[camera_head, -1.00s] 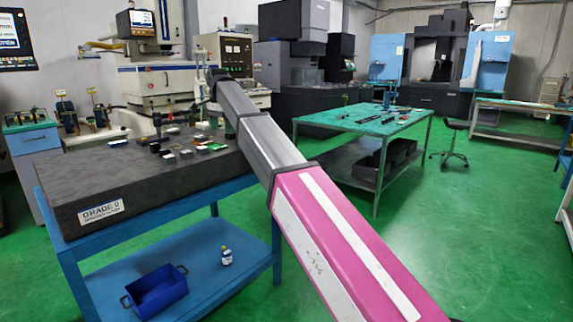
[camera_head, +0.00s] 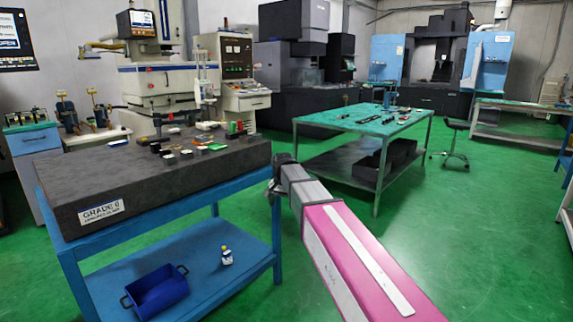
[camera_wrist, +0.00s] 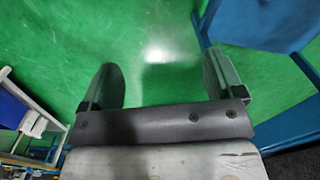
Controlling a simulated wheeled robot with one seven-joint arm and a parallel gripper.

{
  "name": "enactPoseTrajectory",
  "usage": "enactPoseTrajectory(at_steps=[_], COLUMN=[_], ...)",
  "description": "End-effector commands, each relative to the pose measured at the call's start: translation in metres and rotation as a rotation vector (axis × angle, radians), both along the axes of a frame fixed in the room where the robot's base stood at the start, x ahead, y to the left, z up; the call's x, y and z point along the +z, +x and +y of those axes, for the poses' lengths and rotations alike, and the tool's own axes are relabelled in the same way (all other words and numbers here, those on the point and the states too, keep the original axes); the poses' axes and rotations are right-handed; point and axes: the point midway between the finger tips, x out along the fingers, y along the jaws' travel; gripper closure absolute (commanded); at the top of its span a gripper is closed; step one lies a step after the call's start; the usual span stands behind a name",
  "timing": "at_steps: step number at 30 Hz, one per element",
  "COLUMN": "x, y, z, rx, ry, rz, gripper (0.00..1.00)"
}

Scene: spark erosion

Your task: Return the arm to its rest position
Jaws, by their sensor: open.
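My arm (camera_head: 345,255), pink and grey, reaches up from the lower right in the head view. Its far end is beside the right end of the dark granite plate, in front of the blue stand's right side. My gripper (camera_wrist: 163,88) shows in the wrist view with its two fingers wide apart. Nothing is between them, and green floor (camera_wrist: 150,30) shows beyond. In the head view the fingers cannot be made out clearly.
The granite plate (camera_head: 70,185) with several small parts stands on a blue stand (camera_head: 215,290) close to my gripper's left. A blue bin (camera_head: 157,292) and a small bottle (camera_head: 227,256) are on its shelf. A green-topped table (camera_head: 340,122) stands behind.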

Motion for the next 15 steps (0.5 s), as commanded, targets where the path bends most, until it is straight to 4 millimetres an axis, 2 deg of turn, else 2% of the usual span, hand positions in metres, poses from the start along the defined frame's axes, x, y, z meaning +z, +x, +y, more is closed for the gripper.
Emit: enactPoseTrajectory(at_steps=[1,6,15], x=[-0.023,-0.083,-0.166], y=[-0.019,-0.059,-0.148], z=[-0.022,-0.078,-0.162], rx=[0.02,0.107,0.259], ry=[0.0,-0.001,-0.001], rz=[0.004,0.004,0.002], gripper=[0.13,0.13,0.13])
